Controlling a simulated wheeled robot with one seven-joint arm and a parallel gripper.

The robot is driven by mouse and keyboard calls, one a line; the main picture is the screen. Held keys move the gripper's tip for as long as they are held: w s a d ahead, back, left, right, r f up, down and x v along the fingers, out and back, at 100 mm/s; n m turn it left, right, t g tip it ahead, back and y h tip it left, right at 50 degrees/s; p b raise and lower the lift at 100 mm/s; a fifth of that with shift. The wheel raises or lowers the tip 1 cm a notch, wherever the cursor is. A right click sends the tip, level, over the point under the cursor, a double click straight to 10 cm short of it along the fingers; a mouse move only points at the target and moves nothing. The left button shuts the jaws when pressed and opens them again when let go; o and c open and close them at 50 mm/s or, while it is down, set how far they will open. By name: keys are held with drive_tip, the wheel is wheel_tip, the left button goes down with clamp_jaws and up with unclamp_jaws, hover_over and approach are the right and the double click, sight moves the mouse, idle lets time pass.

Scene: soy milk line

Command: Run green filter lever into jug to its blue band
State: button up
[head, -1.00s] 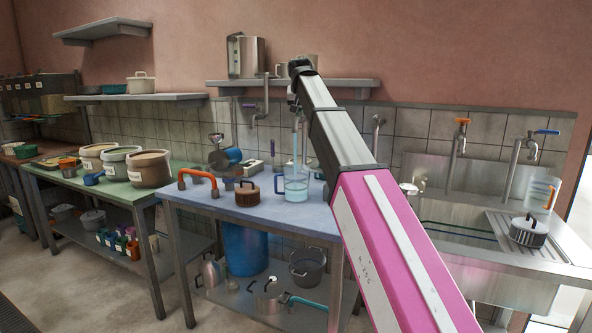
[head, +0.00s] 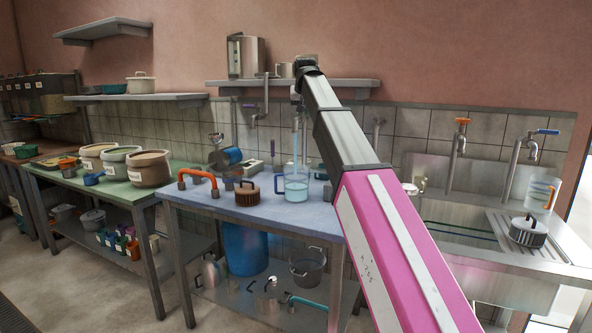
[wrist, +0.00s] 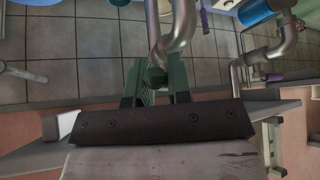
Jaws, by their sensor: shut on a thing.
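My gripper (wrist: 155,92) is shut on the dark green filter lever (wrist: 154,76), beside a bent metal pipe (wrist: 181,32) in the wrist view. In the head view my gripper (head: 297,101) is small and partly hidden by my arm, just below the wall shelf. A pale blue stream (head: 295,142) falls from there into the clear jug (head: 284,183) on the blue table. The jug stands upright and holds pale blue liquid in its lower part. Its blue band is too small to place exactly against the liquid level.
A purple-handled tap (head: 257,108) is on the wall. A sink (head: 455,235) with orange and blue taps lies right of my arm.

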drive_tip(key=shift+d, duration=0.1)
idle(0.3)
drive_tip(key=shift+d+n+y, duration=0.2)
drive_tip(key=shift+n+y, duration=0.1)
drive_tip(key=shift+n, duration=0.3)
drive_tip(key=shift+w+d, duration=0.1)
idle(0.4)
drive_tip(key=shift+d+n+y, duration=0.2)
drive_tip(key=shift+n+y, duration=0.2)
drive_tip(key=shift+n, duration=0.2)
idle(0.4)
drive_tip(key=shift+w+d+n+g+y, duration=0.1)
drive_tip(key=shift+d+n+g+y, duration=0.2)
drive_tip(key=shift+n, duration=0.3)
idle(1.0)
